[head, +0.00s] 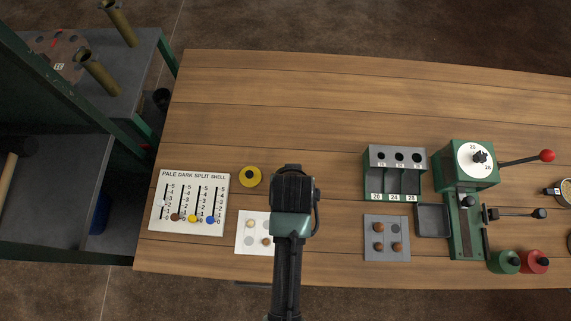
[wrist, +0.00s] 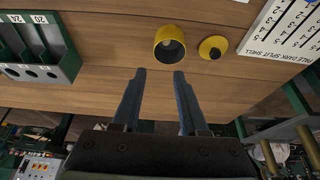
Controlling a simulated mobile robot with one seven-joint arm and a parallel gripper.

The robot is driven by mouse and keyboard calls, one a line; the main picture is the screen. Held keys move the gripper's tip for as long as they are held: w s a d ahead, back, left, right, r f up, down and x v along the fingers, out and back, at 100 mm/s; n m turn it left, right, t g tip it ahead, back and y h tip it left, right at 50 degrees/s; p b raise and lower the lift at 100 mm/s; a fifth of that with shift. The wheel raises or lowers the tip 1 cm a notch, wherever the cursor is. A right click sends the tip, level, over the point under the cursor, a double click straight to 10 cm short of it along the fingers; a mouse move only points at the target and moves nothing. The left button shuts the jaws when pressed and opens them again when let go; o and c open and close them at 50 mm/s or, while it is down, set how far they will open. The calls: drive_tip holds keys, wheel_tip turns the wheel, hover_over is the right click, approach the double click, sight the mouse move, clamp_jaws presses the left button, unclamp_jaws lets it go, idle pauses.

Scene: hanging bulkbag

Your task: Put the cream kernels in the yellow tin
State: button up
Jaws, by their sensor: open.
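The yellow tin (wrist: 163,36) stands open without its lid in the wrist view, its inside dark; in the head view my arm hides it. Its yellow lid (head: 250,176) with a black knob lies on the table beside it, and also shows in the wrist view (wrist: 205,44). A white card (head: 242,246) holds small round pieces, at least one a cream kernel (head: 250,224) and one brown; my arm hides its right edge. My gripper (wrist: 159,75) is open with nothing between its fingers. It is above the table near the tin; its fingertips are hidden in the head view.
A white board with sliders (head: 188,180) lies at left. A grey tray of brown kernels (head: 386,253), a three-slot grey bin (head: 395,170) and a green press (head: 466,185) with a red-knobbed lever stand right. The table's back is clear.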

drive_tip(key=shift+v, duration=2.5)
drive_tip(key=w+r+t, duration=0.4)
drive_tip(key=w+r, duration=0.1)
drive_tip(key=r, duration=0.6)
drive_tip(key=w+r+t, duration=0.4)
drive_tip(key=w+r, duration=0.2)
drive_tip(key=r, duration=0.5)
drive_tip(key=w+r+t, duration=0.3)
drive_tip(key=w+r, duration=0.2)
drive_tip(key=r, duration=0.5)
drive_tip(key=s+r+t, duration=0.4)
drive_tip(key=r, duration=0.6)
drive_tip(key=s+r+t+b, duration=0.1)
drive_tip(key=s+r+t, duration=0.2)
drive_tip(key=r, duration=0.8)
drive_tip(key=s+r+t, duration=0.4)
drive_tip(key=r, duration=0.7)
drive_tip(key=shift+s+r+t, duration=0.2)
drive_tip(key=shift+s+t, duration=0.1)
drive_tip(key=shift+t, duration=0.1)
